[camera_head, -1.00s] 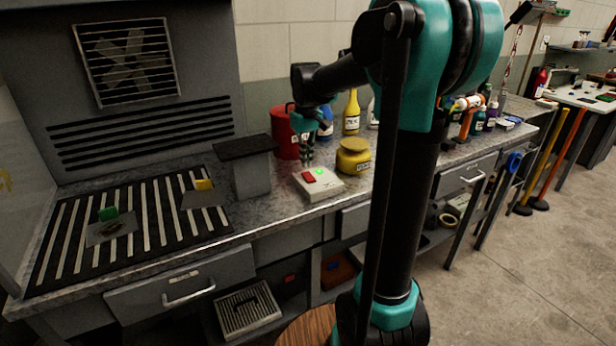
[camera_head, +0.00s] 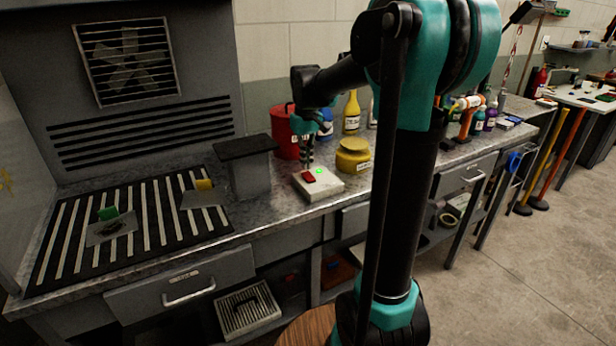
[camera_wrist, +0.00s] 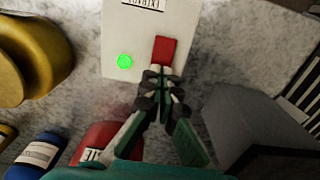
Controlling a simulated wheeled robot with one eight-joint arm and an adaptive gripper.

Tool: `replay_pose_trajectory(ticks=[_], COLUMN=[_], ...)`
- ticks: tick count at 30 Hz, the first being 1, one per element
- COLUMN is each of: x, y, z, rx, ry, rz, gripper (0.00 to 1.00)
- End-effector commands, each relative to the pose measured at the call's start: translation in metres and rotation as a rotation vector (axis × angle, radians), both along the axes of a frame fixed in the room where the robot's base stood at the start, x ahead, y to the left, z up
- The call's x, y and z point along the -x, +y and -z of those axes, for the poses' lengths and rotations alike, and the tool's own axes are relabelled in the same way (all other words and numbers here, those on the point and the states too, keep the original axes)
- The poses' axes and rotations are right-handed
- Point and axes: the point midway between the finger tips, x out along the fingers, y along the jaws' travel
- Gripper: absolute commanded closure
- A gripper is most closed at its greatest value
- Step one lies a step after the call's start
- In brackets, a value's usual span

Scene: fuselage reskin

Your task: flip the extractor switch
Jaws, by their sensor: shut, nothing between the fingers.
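The extractor switch box (camera_head: 328,188) is a pale box on the metal worktop, with a red rocker switch (camera_head: 309,177) and a lit green light (camera_head: 320,170). In the wrist view the box (camera_wrist: 118,45) shows a partly cut-off label, the red switch (camera_wrist: 165,50) and the green light (camera_wrist: 125,61). My gripper (camera_wrist: 158,76) is shut and empty, its tips at the near edge of the red switch. I cannot tell whether they touch it. In the head view my gripper (camera_head: 309,164) points down just behind the switch.
A yellow jar (camera_head: 353,158) stands close beside the box, and a red can (camera_head: 284,132) stands behind it. A grey pedestal (camera_head: 250,178) is to its left. The slatted extraction bench (camera_head: 140,235) lies further left, under a wall vent (camera_head: 126,60).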

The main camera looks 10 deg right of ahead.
Motion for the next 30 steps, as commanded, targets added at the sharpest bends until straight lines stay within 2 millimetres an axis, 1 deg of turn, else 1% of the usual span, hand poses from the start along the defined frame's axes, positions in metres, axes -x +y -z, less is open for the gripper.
replay_pose_trajectory(ticks=[16,30], x=[0.0,-0.0002], y=[0.0,0.0], z=[0.0003,0.0067], rx=[0.0,0.0], ry=[0.0,0.0], rz=[0.0,0.0], gripper=[1.0,1.0])
